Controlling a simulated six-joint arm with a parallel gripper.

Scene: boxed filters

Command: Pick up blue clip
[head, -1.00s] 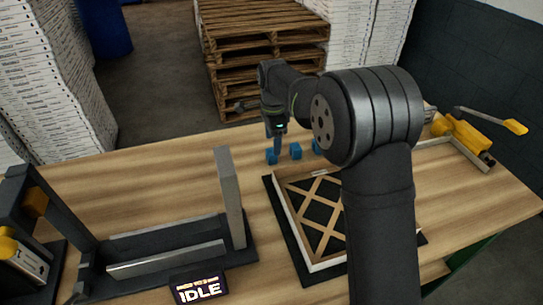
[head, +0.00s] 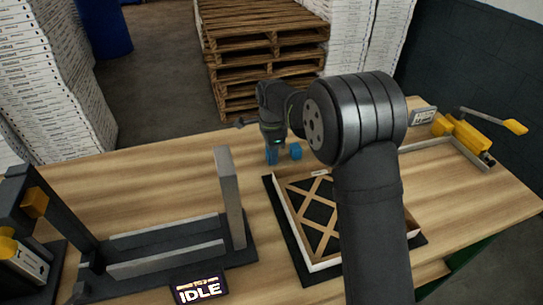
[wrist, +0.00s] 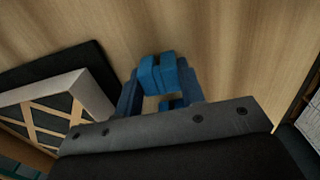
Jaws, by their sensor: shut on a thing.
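In the head view my gripper (head: 272,150) points down at the tabletop behind the filter, with its fingertips low around a blue clip (head: 271,158). The wrist view shows this blue clip (wrist: 167,74) between the two dark blue fingers of my gripper (wrist: 160,92), which are shut on it. The clip appears to be at table level; I cannot tell whether it touches the wood. A second blue clip (head: 295,151) stands just to the right of my gripper in the head view, apart from it.
A framed filter with a wooden lattice (head: 312,265) lies on a black mat in front of my gripper. A dark fixture with a grey upright post (head: 229,190) stands to the left. A yellow toggle clamp (head: 458,137) is at the right. Bare wood lies left of the clips.

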